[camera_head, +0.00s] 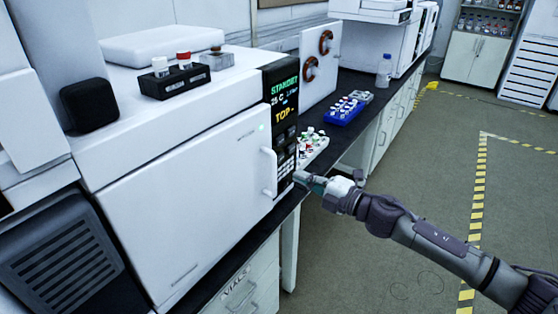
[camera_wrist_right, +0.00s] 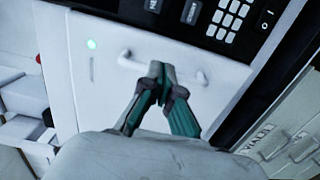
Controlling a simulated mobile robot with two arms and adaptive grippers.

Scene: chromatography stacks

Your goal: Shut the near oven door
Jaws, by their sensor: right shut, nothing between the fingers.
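The near oven door (camera_head: 190,205) is the large white front panel of the nearest white instrument. It looks flush with the front or nearly so; I cannot tell whether a thin gap remains. Its white vertical handle (camera_head: 268,172) is at the door's right edge. My right gripper (camera_head: 302,179) is just right of the handle in the head view, fingers shut and empty. In the right wrist view the shut fingertips (camera_wrist_right: 158,70) overlap the handle (camera_wrist_right: 132,63) in front of the door (camera_wrist_right: 112,95); contact is unclear. My left gripper is out of view.
A dark control panel (camera_head: 285,95) borders the door. A black vial rack (camera_head: 174,82) is on top of the instrument. Beyond it stand a white panel with copper coils (camera_head: 321,52) and a blue vial tray (camera_head: 344,111) on the dark bench. The floor at right is clear.

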